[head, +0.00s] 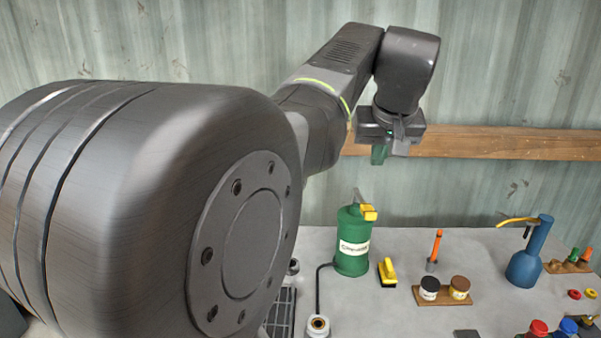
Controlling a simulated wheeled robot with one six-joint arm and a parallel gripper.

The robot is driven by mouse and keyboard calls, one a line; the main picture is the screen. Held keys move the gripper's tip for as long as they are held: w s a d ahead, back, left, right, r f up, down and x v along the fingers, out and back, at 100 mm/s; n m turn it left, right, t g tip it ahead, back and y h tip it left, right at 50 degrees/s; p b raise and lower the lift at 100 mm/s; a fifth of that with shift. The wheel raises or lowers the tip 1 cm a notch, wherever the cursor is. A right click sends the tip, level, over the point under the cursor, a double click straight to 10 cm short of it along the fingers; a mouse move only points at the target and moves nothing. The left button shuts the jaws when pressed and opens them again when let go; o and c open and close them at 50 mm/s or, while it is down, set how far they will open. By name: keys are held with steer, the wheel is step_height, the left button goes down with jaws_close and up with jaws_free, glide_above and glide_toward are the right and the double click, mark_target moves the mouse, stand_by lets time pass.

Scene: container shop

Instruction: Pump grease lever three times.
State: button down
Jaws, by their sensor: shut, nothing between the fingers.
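A green canister (352,258) with a white label stands upright on the grey table. A grey lever (358,196) rises from its top, and a yellow grip (368,212) sits at its upper right. A black hose (319,285) runs from its left side down to a round metal fitting (317,325). My gripper (389,155) is shut and empty. It hangs in the air above and slightly right of the canister, apart from the lever. The lever's lower joint is too small to make out.
Right of the canister are a yellow-and-black block (387,272), an orange-handled tool (436,246), two jars on a wooden board (428,298) and a blue can with a yellow lever (526,262). A wooden rail (500,142) runs along the corrugated wall behind.

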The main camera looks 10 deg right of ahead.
steer(key=shift+w+r, duration=0.25)
steer(key=shift+r, duration=0.25)
glide_above(366, 206)
steer(key=s, duration=0.1)
step_height(366, 206, down, 8)
steer(key=shift+s+a+f+p, duration=0.1)
steer(key=shift+a+f+p, duration=0.1)
steer(key=shift+p, duration=0.15)
steer(key=f, duration=0.3)
steer(key=shift+s+f, duration=0.1)
steer(key=shift+s, duration=0.2)
steer(key=shift+s+f, duration=0.1)
steer(key=shift+f, duration=0.45)
steer(key=shift+f, duration=0.15)
